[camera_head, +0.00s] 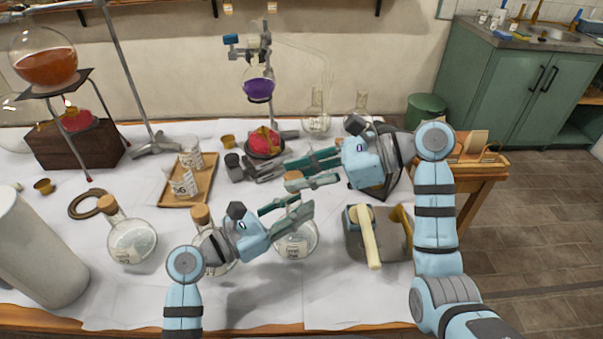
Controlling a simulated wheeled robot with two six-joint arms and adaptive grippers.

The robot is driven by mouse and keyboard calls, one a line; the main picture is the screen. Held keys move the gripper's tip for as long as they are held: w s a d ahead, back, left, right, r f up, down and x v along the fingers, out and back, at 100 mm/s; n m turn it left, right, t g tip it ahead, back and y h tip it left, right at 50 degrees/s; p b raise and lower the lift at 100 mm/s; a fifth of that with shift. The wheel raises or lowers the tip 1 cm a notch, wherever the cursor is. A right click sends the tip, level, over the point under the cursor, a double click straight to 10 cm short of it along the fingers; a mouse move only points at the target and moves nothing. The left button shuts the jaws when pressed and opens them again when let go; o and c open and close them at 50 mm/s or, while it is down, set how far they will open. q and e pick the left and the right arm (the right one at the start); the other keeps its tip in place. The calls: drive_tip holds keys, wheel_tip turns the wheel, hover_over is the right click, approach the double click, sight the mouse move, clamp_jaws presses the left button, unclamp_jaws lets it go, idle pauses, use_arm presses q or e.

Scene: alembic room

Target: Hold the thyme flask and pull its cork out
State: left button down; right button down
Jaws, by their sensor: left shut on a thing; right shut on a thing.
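A round clear glass flask (297,246) with a pale label stands near the middle of the table in the head view; its label is too small to read. My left gripper (288,208) is shut on this flask's neck, coming in from the left. My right gripper (298,172) is above it, shut on a brown cork (293,177). The cork appears higher than the flask's neck. The fingers hide the flask's mouth, so I cannot tell whether cork and glass still touch.
Two corked flasks stand to the left: one at far left (132,240), one partly behind my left gripper (201,216). A wooden tray (168,197) holds beakers. A burner and stand with a purple flask (258,88) are behind. A grey block with a pale handle (366,240) lies right.

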use_arm(q)
drive_tip(key=c, duration=1.2)
unclamp_jaws()
drive_tip(key=shift+a, duration=0.1)
use_arm(e)
wheel_tip(320, 180, up, 2)
drive_tip(key=shift+r+p, duration=0.1)
drive_tip(key=shift+p, duration=0.55)
drive_tip(key=shift+r+p, duration=0.55)
drive_tip(key=shift+r, duration=0.4)
use_arm(q)
drive_tip(key=v, duration=0.4)
drive_tip(key=r+v, duration=0.1)
drive_tip(key=v, duration=0.3)
drive_tip(key=r+v, duration=0.1)
drive_tip(key=v, duration=0.2)
drive_tip(key=shift+s+a+r, duration=0.15)
drive_tip(key=shift+s+a, duration=0.1)
drive_tip(key=shift+s, duration=0.1)
use_arm(e)
drive_tip(key=shift+f, duration=0.1)
